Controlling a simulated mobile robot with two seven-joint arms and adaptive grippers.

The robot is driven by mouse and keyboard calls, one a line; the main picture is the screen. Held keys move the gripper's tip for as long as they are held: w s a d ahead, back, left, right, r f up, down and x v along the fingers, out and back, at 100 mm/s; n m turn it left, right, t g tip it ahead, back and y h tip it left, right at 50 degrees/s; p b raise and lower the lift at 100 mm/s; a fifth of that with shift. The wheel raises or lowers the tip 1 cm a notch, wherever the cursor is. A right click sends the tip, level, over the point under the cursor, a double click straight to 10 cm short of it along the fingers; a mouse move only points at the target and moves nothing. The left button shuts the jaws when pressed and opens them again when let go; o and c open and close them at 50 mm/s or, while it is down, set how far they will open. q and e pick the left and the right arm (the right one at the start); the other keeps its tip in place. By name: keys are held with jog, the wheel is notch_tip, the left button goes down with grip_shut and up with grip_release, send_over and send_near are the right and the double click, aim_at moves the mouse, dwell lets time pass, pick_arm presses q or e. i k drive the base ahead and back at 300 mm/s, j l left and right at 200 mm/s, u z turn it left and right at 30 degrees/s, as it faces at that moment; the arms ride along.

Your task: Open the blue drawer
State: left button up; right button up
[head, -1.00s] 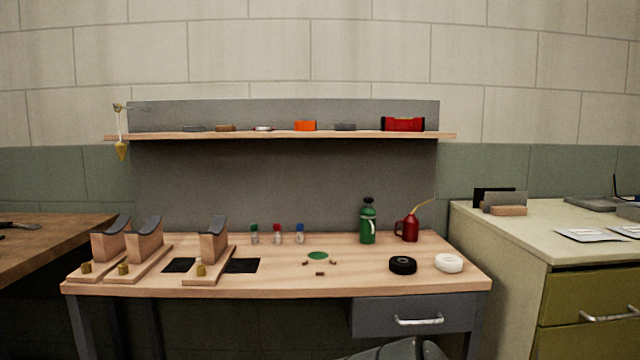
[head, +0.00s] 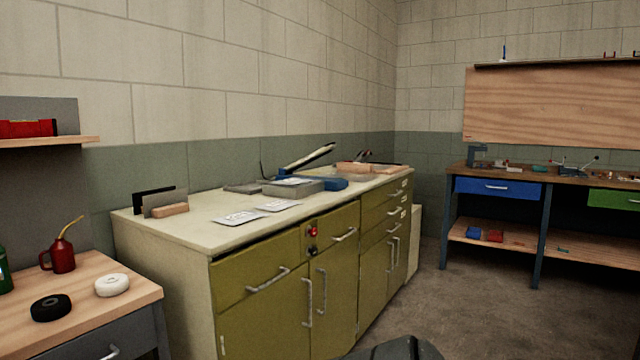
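The blue drawer (head: 499,188) is under the top of the workbench (head: 543,178) at the far right, across the room. It looks closed, with a pale horizontal bar handle (head: 496,187) on its front. Neither of my grippers shows clearly. A dark rounded shape at the bottom edge may be part of my own body.
An olive cabinet (head: 262,285) with a cream top stands between me and the far bench. A green drawer (head: 614,199) is right of the blue one. A wooden bench (head: 85,285) is at near left. The floor (head: 470,315) before the far bench looks clear.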

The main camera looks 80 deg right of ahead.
aim_at(523, 189)
jog(key=l+z, duration=0.1)
jog(key=z, duration=3.6)
jog(key=i, duration=4.95)
